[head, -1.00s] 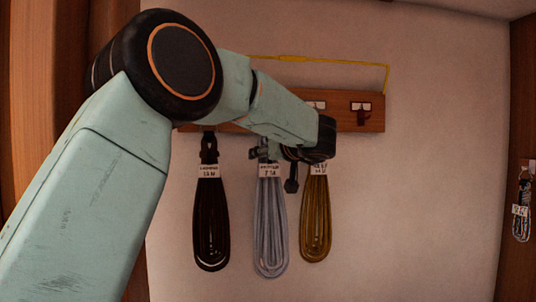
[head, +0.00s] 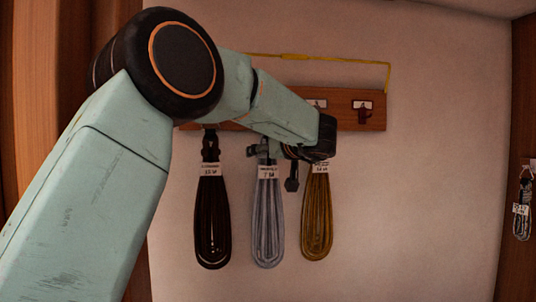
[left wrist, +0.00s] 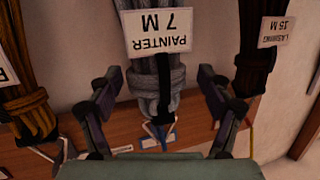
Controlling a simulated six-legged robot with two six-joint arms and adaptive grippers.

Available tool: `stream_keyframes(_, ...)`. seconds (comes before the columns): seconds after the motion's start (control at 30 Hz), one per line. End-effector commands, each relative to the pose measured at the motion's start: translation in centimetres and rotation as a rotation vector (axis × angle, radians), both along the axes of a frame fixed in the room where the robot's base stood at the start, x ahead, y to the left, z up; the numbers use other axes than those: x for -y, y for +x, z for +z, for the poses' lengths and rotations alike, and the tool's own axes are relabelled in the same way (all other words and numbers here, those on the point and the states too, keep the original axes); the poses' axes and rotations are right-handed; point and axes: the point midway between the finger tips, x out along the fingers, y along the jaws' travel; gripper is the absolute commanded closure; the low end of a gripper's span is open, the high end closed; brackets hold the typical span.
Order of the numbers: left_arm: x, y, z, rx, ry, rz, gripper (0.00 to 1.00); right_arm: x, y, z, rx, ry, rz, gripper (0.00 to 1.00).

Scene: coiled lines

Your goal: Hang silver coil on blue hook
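The silver coil (head: 268,225) hangs upright between two other coils, below the wooden hook board. In the left wrist view, which is upside down, the silver coil (left wrist: 155,80) bears a "PAINTER 7 M" label. Its black strap reaches the blue hook (left wrist: 158,138) and overlaps it; the exact seating of the strap is hard to see. The blue hook is hidden behind my arm in the head view. My left gripper (left wrist: 160,85) has a finger on each side of the coil's top, with small gaps visible. It also shows in the head view (head: 272,155). My right gripper is out of view.
A dark brown coil (head: 212,225) and a mustard coil (head: 316,215) hang close on either side. The wooden board (head: 345,115) has a dark red hook (head: 363,113), bare, at its right. Another small coil (head: 522,210) hangs on the right wall.

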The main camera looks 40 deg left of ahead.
Motion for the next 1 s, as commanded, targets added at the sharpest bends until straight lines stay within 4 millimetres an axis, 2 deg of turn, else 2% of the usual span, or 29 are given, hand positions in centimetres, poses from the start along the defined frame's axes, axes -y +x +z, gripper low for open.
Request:
stream_keyframes(0.3,0.0,0.0,-0.3,-0.004,-0.005,0.001,0.15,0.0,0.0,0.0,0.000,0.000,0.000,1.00)
stream_keyframes(0.43,0.7,-0.2,-0.1,-0.004,-0.002,-0.001,0.15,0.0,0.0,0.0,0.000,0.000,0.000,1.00)
stream_keyframes(0.57,2.5,-1.0,0.5,-0.001,0.001,-0.002,0.15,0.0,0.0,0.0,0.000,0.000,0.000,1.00)
stream_keyframes(0.8,7.0,-2.9,1.5,-0.002,0.003,-0.002,0.15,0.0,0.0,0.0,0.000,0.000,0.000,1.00)
stream_keyframes(1.0,9.7,-4.0,2.1,-0.002,0.002,-0.002,0.15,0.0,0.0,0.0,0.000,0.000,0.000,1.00)
